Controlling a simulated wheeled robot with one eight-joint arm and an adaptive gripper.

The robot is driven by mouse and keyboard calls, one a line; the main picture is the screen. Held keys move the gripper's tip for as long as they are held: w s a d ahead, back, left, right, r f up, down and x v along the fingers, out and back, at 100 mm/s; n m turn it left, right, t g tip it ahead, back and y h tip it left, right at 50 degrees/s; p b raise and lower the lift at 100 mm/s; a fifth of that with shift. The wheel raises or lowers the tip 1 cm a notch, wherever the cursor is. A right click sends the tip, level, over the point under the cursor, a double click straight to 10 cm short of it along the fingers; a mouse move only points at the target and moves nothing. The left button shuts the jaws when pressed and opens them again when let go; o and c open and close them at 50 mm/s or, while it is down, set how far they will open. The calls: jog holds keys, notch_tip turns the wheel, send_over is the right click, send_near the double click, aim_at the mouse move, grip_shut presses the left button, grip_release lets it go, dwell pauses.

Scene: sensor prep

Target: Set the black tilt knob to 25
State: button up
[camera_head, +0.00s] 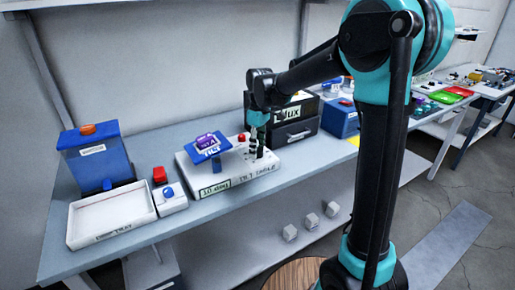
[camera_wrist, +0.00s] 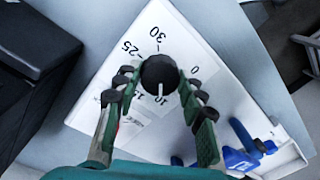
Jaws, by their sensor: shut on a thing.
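The black tilt knob (camera_wrist: 160,72) sits on a white panel in the wrist view. A short white mark on its near side lies beside the printed 10. The numbers 25, 30 and 0 are printed around it, with dashes beside 25 and 30. My gripper (camera_wrist: 157,84) has a finger on each side of the knob and is shut on it. In the head view my gripper (camera_head: 258,148) points down at the right part of the white tilt unit (camera_head: 240,177) and hides the knob. The unit's front label (camera_head: 214,188) seems to read 10 deg.
A blue tilted plate (camera_head: 212,154) carries a purple object (camera_head: 206,141) left of my gripper. A red button (camera_head: 242,137) is close by. A dark drawer box (camera_head: 296,131) stands behind right. A white tray (camera_head: 108,219) and blue bin (camera_head: 93,157) stand left.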

jog(key=m, duration=1.2)
jog(key=shift+s+m+t, duration=0.1)
jog(key=shift+m+t, duration=0.3)
jog(key=m, duration=1.3)
jog(key=shift+a+t, duration=0.1)
jog(key=shift+t, duration=0.3)
jog(key=o, duration=1.2)
jog(key=shift+c, duration=0.2)
